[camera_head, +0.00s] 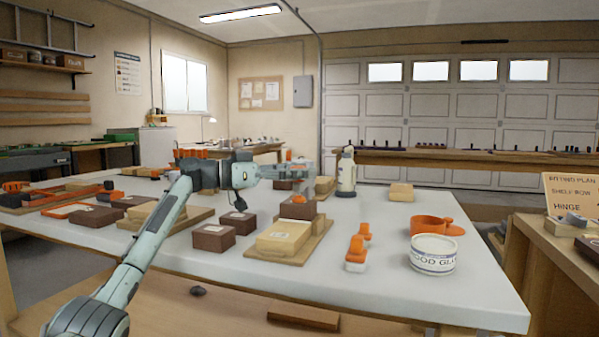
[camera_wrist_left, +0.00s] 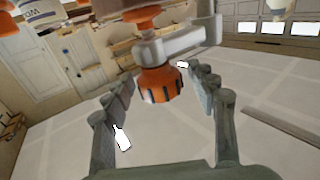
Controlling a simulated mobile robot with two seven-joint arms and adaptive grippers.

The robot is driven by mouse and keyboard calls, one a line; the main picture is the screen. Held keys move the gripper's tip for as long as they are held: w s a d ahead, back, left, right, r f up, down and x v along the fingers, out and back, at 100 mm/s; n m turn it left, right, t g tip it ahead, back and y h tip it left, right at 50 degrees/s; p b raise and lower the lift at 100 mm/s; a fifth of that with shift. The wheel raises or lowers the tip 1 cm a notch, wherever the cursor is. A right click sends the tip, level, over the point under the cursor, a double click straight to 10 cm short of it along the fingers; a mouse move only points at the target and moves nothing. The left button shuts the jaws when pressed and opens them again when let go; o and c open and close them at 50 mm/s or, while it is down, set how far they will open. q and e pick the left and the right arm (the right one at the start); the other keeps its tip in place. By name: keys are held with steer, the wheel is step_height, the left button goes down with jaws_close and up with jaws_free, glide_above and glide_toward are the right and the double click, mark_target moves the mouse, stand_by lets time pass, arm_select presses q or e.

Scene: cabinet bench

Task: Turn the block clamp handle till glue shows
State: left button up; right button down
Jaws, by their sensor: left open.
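In the left wrist view an orange ribbed clamp handle (camera_wrist_left: 160,84) hangs below a grey metal clamp bar (camera_wrist_left: 180,42). My left gripper (camera_wrist_left: 160,92) is open, with one finger on each side of the handle; I cannot tell whether either finger touches it. In the head view the left gripper (camera_head: 308,169) is held level above the bench, over a dark brown block (camera_head: 297,210) with an orange part (camera_head: 299,199) on top. The clamp is mostly hidden there behind the gripper. No glue line can be made out. My right gripper is out of view.
A pale block (camera_head: 284,236) and brown blocks (camera_head: 214,238) stand nearby on the white bench (camera_head: 310,278). The bench front is mostly clear.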

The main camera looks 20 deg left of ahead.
arm_select(q)
steer(key=v, duration=1.2)
stand_by(1.2)
